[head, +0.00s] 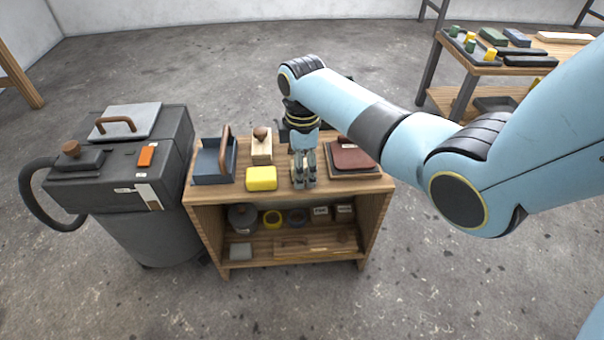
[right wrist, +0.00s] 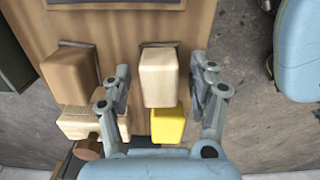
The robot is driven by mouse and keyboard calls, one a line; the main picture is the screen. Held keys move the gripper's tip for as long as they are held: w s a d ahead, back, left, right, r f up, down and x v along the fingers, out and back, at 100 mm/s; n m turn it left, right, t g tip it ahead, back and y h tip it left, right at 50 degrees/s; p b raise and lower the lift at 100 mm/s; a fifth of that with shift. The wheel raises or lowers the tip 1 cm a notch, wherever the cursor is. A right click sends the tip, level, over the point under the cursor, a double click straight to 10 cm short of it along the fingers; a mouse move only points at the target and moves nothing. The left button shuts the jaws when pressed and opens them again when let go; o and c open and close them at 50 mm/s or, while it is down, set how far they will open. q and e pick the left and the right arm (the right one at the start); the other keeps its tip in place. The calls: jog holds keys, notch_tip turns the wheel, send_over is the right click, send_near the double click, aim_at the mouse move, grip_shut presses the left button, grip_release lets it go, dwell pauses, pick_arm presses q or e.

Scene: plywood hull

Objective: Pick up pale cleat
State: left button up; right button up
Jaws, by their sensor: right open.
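The pale cleat (right wrist: 160,76) is a light wooden block on the cabinet top. In the right wrist view it lies between the two fingers of my right gripper (right wrist: 161,85), with a gap to each finger. My right gripper (head: 304,183) is open and points down over the front part of the cabinet top. In the head view its fingers hide most of the pale cleat. A browner block (right wrist: 70,76) lies further back, outside the fingers, and is hidden in the head view. My left gripper is in no view.
A yellow block (head: 261,178) sits close left of the gripper. Behind it is a pale block with a brown knob (head: 261,151). A blue-grey tray (head: 212,165) stands at the left, a reddish-brown pad (head: 352,157) at the right. The cabinet (head: 372,195) has a full shelf below.

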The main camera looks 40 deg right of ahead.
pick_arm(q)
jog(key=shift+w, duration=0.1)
pick_arm(e)
jog(key=c, duration=1.2)
jog(key=shift+r, duration=0.2)
jog(key=shift+r+p, duration=0.55)
jog(key=shift+r, duration=0.15)
jog(key=r+p, duration=0.2)
jog(key=r, duration=0.1)
jog(key=shift+d+r, duration=0.15)
jog(key=shift+d, duration=0.05)
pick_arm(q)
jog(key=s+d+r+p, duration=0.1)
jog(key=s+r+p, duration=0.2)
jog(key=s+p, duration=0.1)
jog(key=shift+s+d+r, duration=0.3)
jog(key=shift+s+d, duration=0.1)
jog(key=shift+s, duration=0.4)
pick_arm(e)
jog(key=s+d+r, duration=0.2)
jog(key=d, duration=0.1)
jog(key=s+d+r, duration=0.2)
jog(key=d, duration=0.1)
jog(key=s+d+r, duration=0.1)
jog(key=s+d, duration=0.1)
jog(key=d, duration=0.1)
jog(key=shift+d+r, duration=0.35)
jog(key=shift+r, duration=0.05)
